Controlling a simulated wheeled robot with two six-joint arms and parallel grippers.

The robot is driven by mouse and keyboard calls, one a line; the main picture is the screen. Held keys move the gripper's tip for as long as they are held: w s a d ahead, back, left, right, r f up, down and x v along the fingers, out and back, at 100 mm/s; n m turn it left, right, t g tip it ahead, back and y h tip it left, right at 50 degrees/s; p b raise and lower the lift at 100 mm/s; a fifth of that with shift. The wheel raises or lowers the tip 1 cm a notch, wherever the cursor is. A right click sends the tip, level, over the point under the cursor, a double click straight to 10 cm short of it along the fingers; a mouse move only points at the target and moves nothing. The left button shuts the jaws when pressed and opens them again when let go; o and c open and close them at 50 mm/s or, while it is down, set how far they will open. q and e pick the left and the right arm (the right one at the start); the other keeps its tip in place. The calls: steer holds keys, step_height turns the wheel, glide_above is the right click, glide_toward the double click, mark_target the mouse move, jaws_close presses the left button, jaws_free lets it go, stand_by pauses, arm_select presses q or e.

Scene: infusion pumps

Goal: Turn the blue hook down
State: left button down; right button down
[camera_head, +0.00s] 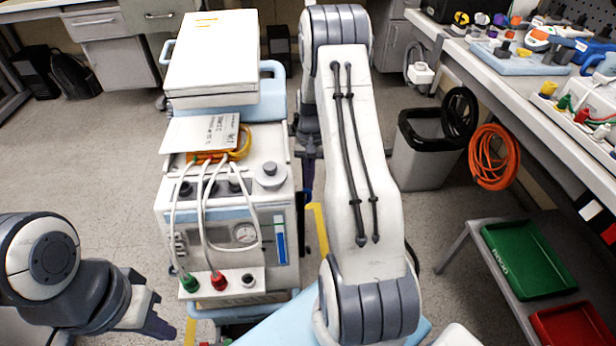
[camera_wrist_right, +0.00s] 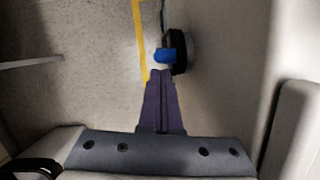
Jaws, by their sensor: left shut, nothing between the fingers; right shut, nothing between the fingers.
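My right gripper (camera_wrist_right: 160,73) is shut and empty. Its dark fingertips are just below the hook in the picture; I cannot tell whether they touch it. My left gripper (camera_head: 166,327) is shut and empty at the lower left, in front of the medical machine (camera_head: 196,226).
The machine carries white hoses, a gauge and a white box (camera_head: 211,62) on top. A bin (camera_head: 418,155) and orange cable (camera_head: 494,157) are at the right. Green (camera_head: 528,256) and red (camera_head: 577,326) trays lie on a low shelf. Grey floor is open left of the machine.

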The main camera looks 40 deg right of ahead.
arm_select(q)
steer(key=shift+d, duration=0.1)
arm_select(e)
steer(key=shift+a, duration=0.1)
steer(key=shift+s+r+t+h, duration=0.1)
steer(key=shift+s+t+h, duration=0.05)
steer(key=shift+t+h, duration=0.2)
arm_select(q)
steer(key=shift+a, duration=0.3)
arm_select(e)
steer(key=shift+s+t, duration=0.15)
steer(key=shift+t, duration=0.2)
arm_select(q)
steer(key=shift+a+f, duration=0.1)
steer(key=shift+a, duration=0.2)
arm_select(e)
steer(key=shift+s+r, duration=0.1)
